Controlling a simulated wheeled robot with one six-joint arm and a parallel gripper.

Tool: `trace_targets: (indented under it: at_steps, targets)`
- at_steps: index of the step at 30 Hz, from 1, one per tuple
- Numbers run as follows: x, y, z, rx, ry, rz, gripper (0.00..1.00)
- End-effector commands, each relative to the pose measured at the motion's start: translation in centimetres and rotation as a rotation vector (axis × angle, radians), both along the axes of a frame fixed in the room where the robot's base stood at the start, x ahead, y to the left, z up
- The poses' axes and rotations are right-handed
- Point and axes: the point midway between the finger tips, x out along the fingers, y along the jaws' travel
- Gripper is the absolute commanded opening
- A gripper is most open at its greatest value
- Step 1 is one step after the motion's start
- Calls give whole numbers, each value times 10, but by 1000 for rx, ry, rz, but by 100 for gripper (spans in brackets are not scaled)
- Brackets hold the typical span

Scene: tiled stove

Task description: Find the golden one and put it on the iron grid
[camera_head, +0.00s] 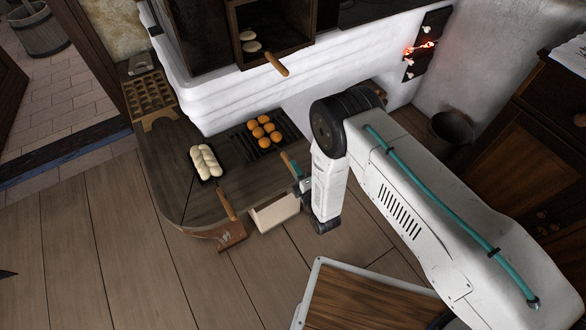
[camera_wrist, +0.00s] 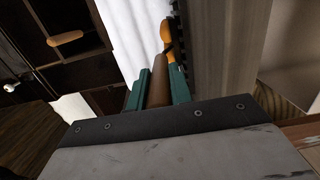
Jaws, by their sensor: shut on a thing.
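A dark tray with several golden-orange buns (camera_head: 264,131) is over the black iron grid (camera_head: 289,134) on the wooden counter. I cannot tell whether the tray touches the grid. My gripper (camera_head: 296,172) is at its front right, shut on a brown wooden handle (camera_head: 287,160) that points toward the buns. In the wrist view the handle (camera_wrist: 158,86) is between the green jaws, with an orange bun (camera_wrist: 168,38) beyond it. A tray of pale braided loaf (camera_head: 205,162) lies left on the counter, its handle (camera_head: 227,204) toward the front. Pale loaves (camera_head: 251,44) are in the oven.
The oven tray's handle (camera_head: 277,64) sticks out of the opening. A wooden mould board (camera_head: 150,98) stands at the left end of the counter (camera_head: 175,190). A pale box-like thing (camera_head: 274,211) is below the front edge. Embers glow in the firebox (camera_head: 420,48) at the right.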

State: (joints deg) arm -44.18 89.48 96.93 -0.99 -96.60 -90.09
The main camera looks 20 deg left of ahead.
Motion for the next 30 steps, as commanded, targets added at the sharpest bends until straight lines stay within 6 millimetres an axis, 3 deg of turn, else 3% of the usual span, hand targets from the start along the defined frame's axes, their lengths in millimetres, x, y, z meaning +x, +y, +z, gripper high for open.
trace_targets:
  at_steps: [4,5,7,8,18,30]
  targets:
    - [0,0,-1,-1,1,0,0]
    - [0,0,-1,-1,1,0,23]
    - [0,0,-1,-1,1,0,43]
    - [0,0,-1,-1,1,0,46]
    - [-4,-4,-2,-4,4,0,46]
    - [-47,-48,-2,-3,3,0,46]
